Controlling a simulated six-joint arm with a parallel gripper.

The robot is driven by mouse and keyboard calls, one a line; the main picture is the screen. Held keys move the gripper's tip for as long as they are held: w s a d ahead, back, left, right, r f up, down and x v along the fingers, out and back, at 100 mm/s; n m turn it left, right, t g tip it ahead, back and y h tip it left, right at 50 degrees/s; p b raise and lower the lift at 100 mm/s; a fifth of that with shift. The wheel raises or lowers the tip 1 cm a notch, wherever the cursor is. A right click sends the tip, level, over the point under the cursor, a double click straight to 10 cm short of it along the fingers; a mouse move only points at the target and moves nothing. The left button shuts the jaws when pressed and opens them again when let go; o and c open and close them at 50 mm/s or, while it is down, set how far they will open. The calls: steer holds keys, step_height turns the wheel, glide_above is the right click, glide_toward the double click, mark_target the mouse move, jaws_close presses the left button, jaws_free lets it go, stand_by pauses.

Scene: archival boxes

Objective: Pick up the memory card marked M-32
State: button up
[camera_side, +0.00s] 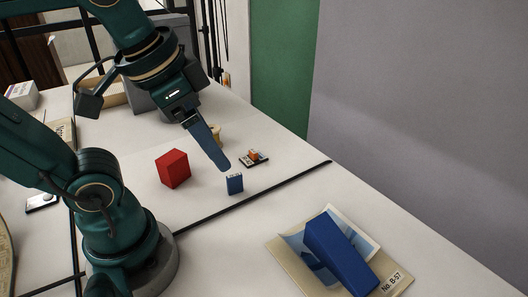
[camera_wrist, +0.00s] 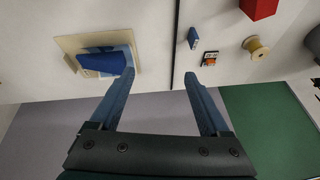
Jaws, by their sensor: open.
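No marking M-32 is readable, so I cannot tell for sure which thing is the memory card. A small blue upright piece (camera_side: 235,184) with a pale top edge stands on the white table; it also shows in the wrist view (camera_wrist: 194,38). Behind it lies a small dark flat piece with orange and white on it (camera_side: 254,158), also in the wrist view (camera_wrist: 209,58). My gripper (camera_wrist: 160,74) is open, with nothing between its blue fingers. In the side view its finger tip appears just above and behind the blue piece, apart from it; the other finger is hidden.
A red block (camera_side: 173,169) stands left of the blue piece. A yellowish spool (camera_wrist: 256,48) is partly hidden in the side view. A beige folder marked No. B-57 (camera_side: 392,281) holds papers and a blue block (camera_side: 338,254). A dark strip (camera_side: 280,187) crosses the table.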

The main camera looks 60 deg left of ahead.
steer(key=a+f+m+g+y, duration=0.2)
steer(key=a+m+g+y, duration=0.1)
steer(key=a+m, duration=0.15)
step_height(320, 180, up, 3)
steer(key=m+y, duration=1)
steer(key=m, duration=0.4)
glide_above(236, 182)
steer(key=d, duration=0.1)
steer(key=shift+n, duration=0.25)
step_height(236, 182, down, 19)
steer(key=shift+s+f, duration=0.1)
steer(key=shift+s, duration=0.05)
steer(key=shift+f, duration=0.25)
steer(key=shift+x, duration=2.5)
steer(key=shift+h, duration=0.3)
steer(key=shift+c, duration=0.3)
